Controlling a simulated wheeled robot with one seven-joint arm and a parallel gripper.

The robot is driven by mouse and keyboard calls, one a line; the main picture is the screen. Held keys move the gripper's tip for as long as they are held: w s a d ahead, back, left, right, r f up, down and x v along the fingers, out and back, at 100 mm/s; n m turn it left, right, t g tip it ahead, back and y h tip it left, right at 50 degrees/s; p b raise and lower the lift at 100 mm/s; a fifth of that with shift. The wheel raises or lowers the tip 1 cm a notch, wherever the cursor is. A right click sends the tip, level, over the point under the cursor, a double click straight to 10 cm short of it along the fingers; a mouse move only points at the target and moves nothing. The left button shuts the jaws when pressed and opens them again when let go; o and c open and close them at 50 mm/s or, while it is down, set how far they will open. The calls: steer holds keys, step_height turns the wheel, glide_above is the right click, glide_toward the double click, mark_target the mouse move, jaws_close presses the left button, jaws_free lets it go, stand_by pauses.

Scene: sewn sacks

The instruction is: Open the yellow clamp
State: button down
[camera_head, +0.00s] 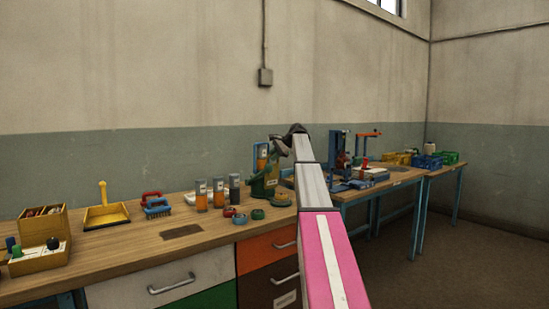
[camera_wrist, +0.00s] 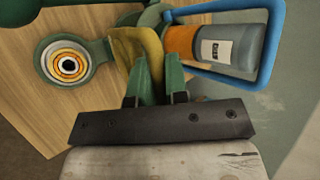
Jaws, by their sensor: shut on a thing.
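The yellow clamp (camera_wrist: 127,47) shows in the wrist view as an olive-yellow curved piece beside green parts, just beyond my fingertips. My gripper (camera_wrist: 155,82) has dark green fingers, close together and shut on a part of it; the exact contact is partly hidden. The clamp cannot be made out clearly there.
An orange-and-grey bottle (camera_wrist: 212,48) in a blue frame (camera_wrist: 270,45) is close on the right. A green ringed piece (camera_wrist: 48,62) is on the left. Several bottles, brushes and a yellow dustpan (camera_head: 106,214) stand on the wooden bench (camera_head: 150,240).

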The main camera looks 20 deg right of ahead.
steer(key=c, duration=1.1)
jaws_free()
steer(key=shift+c, duration=0.2)
steer(key=v, duration=1)
steer(key=shift+s+d+r, duration=0.2)
steer(key=shift+d+r, duration=0.05)
steer(key=shift+d, duration=0.05)
